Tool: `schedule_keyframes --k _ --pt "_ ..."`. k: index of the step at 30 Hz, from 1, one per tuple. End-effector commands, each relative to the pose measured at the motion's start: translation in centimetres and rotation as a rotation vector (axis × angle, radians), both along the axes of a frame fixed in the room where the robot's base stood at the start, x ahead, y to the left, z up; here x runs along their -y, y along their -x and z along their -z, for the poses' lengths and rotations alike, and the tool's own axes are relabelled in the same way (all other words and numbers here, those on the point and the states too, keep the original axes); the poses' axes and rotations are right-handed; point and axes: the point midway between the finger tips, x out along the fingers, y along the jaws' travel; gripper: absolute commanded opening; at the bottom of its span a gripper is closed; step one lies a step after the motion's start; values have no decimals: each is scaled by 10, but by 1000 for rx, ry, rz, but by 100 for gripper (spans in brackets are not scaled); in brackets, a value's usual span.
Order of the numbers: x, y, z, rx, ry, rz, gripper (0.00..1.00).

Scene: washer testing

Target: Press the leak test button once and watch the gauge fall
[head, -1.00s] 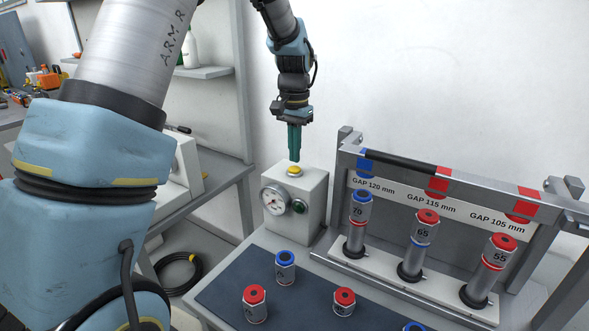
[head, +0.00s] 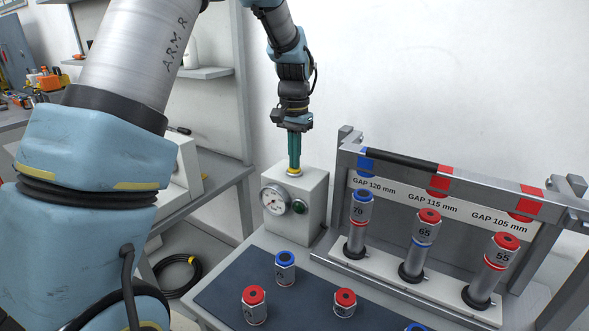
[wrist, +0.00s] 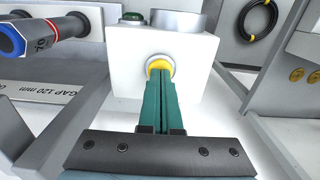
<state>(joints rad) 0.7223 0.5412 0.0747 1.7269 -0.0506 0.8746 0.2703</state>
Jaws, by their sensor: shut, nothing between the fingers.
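The leak test box is a white block (head: 312,207) at the back left of the bench. On its front are a round white gauge (head: 274,200) and a dark green round part (head: 299,207). The gauge needle is too small to read. The yellow button (head: 295,171) is on its top. My gripper (head: 294,168) points straight down with its green fingers shut and empty, the tips at the button. In the wrist view the fingertips (wrist: 160,72) overlap the yellow button (wrist: 153,64) and hide part of it. I cannot tell how far it is pressed.
A grey gap frame (head: 440,180) with several tall cylinders stands to the right of the box. Several short red- and blue-topped cylinders stand on the dark mat (head: 225,297) in front. A coiled black hose (head: 177,276) lies at the lower left.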

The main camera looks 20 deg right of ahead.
Motion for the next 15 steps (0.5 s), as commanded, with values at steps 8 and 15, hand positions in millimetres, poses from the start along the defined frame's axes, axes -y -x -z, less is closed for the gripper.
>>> schedule_keyframes --k 8,15 --pt "0 0 1 0 0 0 0" --pt "0 0 -19 0 0 0 0"
